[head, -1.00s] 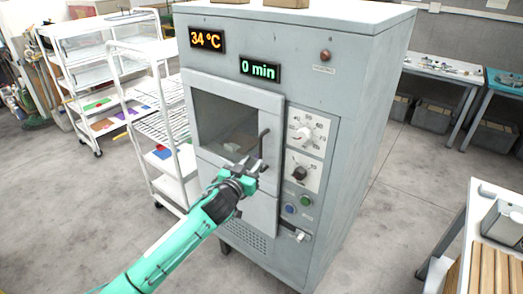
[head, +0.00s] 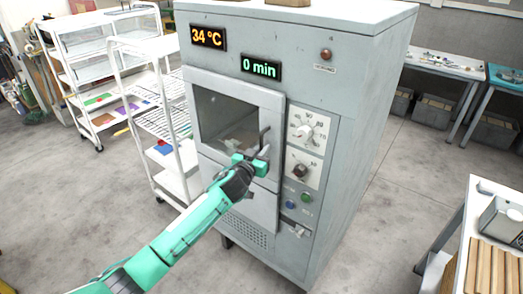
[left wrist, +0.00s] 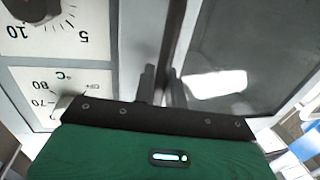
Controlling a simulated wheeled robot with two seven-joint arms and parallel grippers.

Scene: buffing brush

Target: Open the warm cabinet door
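The warm cabinet (head: 330,150) is a tall grey unit with a 34 °C display and a 0 min display. Its door (head: 238,96) has a dark window and looks shut. The dark upright door handle (head: 264,137) is on the door's right side. My left gripper (head: 261,157) is at the lower part of the handle. In the left wrist view, its two fingers (left wrist: 163,88) are close together, one on each side of the handle bar (left wrist: 173,45), and look shut on it. The fingertips are partly hidden. My right gripper is not in view.
Knobs and buttons (head: 303,133) sit on the panel right of the door. White wire-shelf carts (head: 150,120) stand close on the left. A table with wooden slats (head: 490,270) is at the lower right. The floor before the cabinet is clear.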

